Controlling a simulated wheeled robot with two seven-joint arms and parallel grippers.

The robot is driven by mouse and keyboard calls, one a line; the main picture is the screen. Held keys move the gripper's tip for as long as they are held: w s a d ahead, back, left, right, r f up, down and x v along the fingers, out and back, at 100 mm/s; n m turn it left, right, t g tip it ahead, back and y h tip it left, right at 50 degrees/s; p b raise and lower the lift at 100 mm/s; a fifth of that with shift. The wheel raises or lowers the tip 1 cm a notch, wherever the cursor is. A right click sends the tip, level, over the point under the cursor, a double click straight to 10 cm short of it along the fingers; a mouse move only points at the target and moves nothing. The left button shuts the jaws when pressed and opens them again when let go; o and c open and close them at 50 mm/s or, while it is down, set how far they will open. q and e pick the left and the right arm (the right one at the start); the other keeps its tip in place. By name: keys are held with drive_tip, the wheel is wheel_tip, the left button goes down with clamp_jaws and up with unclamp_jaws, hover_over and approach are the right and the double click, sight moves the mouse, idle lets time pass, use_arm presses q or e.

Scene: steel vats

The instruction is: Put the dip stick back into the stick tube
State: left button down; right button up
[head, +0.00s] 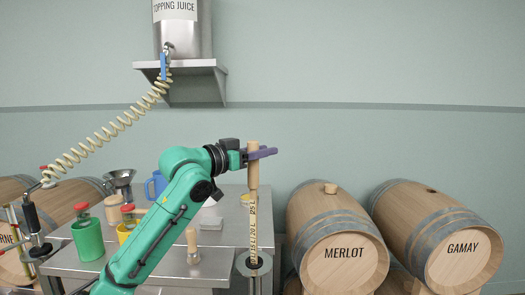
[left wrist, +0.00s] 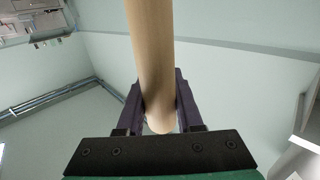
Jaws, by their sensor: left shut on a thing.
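The dip stick (head: 253,220) is a pale wooden stick with dark markings down its length and a thicker handle on top. It stands about upright. My left gripper (head: 262,154) has its purple fingers shut on the handle, and the handle also shows between the fingers in the left wrist view (left wrist: 152,70). The stick tube (head: 254,284) is a grey upright tube with a dark mouth at the bottom of the head view. The stick's lower end meets the tube's mouth; I cannot tell how far inside it is. My right gripper is not in view.
A steel table (head: 215,235) left of the stick carries a green cup (head: 88,240), a blue jug (head: 156,185) and a funnel (head: 120,182). Barrels marked Merlot (head: 340,250) and Gamay (head: 460,250) lie to the right. A coiled hose (head: 105,133) hangs at left.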

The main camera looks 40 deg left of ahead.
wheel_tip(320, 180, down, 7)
drive_tip(key=b, duration=0.6)
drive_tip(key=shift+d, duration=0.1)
